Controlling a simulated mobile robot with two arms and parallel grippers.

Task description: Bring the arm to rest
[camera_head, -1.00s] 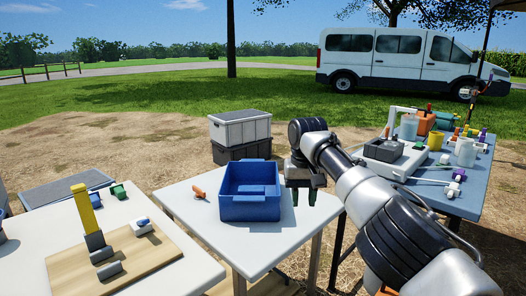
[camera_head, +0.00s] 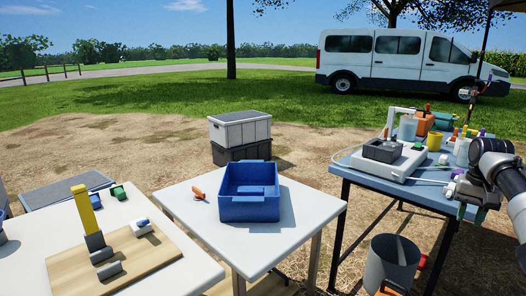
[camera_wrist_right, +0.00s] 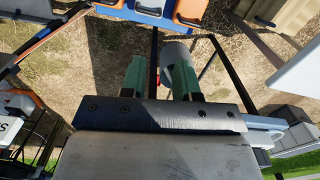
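My right gripper (camera_head: 471,212) is at the right edge of the head view, in front of the blue-topped table (camera_head: 356,166). In the right wrist view its two green fingers (camera_wrist_right: 161,80) stand well apart with nothing between them, over bare ground and a grey bucket. My right arm (camera_head: 500,165) comes in from the right edge. My left gripper does not show in either view.
A blue bin (camera_head: 249,207) stands on the white middle table (camera_head: 270,243). A grey bucket (camera_head: 391,262) stands on the ground below my right arm. Equipment with a grey block (camera_head: 383,150) fills the blue table. A wooden board (camera_head: 75,272) lies on the left table.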

